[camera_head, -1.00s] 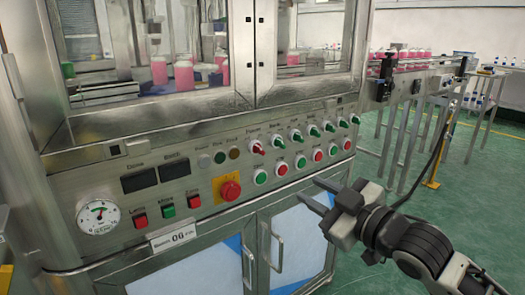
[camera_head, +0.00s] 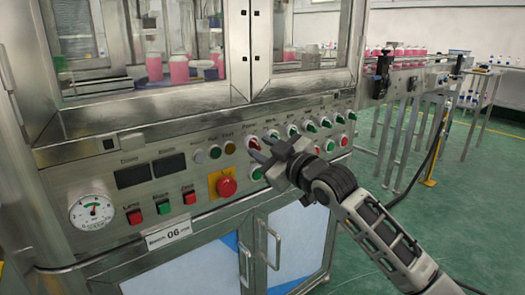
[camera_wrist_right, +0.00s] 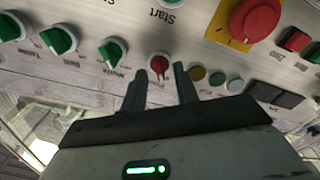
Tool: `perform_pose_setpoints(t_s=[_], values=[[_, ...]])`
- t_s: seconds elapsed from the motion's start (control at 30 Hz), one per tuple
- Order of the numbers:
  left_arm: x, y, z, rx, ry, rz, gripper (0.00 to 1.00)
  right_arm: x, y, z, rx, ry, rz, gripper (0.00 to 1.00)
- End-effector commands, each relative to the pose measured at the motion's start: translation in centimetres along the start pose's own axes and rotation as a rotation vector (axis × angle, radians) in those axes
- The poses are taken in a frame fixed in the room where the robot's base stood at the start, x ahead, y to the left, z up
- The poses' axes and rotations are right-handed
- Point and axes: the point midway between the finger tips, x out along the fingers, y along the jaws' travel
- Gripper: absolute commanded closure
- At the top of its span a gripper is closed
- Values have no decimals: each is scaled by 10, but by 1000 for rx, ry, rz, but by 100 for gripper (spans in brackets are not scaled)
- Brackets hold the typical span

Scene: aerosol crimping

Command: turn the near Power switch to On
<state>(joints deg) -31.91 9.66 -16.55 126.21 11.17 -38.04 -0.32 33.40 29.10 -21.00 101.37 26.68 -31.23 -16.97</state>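The Power switch (camera_head: 254,143) is a red rotary knob on a white round base, at the left end of the row of selector knobs on the machine's panel. It also shows in the right wrist view (camera_wrist_right: 159,66), where the panel lettering is upside down. My right gripper (camera_head: 262,146) is at the panel beside this knob and partly covers the area below it. In the right wrist view its two fingers (camera_wrist_right: 160,80) are apart, with the red knob just beyond and between their tips. I cannot tell whether they touch it. My left gripper is out of view.
Several green selector knobs (camera_head: 310,126) continue the row to the right. A red emergency stop button (camera_head: 227,186) on a yellow plate sits lower left. A pressure gauge (camera_head: 91,213) is at far left. A conveyor with pink bottles (camera_head: 405,51) stands at the right.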

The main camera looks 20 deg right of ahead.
Motion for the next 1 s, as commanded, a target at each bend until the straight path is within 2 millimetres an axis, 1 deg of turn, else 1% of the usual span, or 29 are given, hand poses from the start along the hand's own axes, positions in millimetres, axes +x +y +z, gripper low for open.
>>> perform_pose_setpoints(t_s=[0.13, 0.37, 0.4, 0.5, 0.8, 1.0], values=[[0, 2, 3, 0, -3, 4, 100, 7, 0, 0, 0, 1, 0, 70], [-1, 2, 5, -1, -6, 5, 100, 8, 0, 0, 1, 0, 0, 70], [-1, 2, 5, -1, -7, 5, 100, 7, 0, 0, 1, 0, 0, 76], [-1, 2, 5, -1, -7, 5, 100, 7, 0, 0, 1, 0, 0, 100], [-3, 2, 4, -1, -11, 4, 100, 7, 0, -1, 12, -1, -1, 100], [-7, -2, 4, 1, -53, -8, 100, 7, 1, -3, 81, -2, -2, 100]])
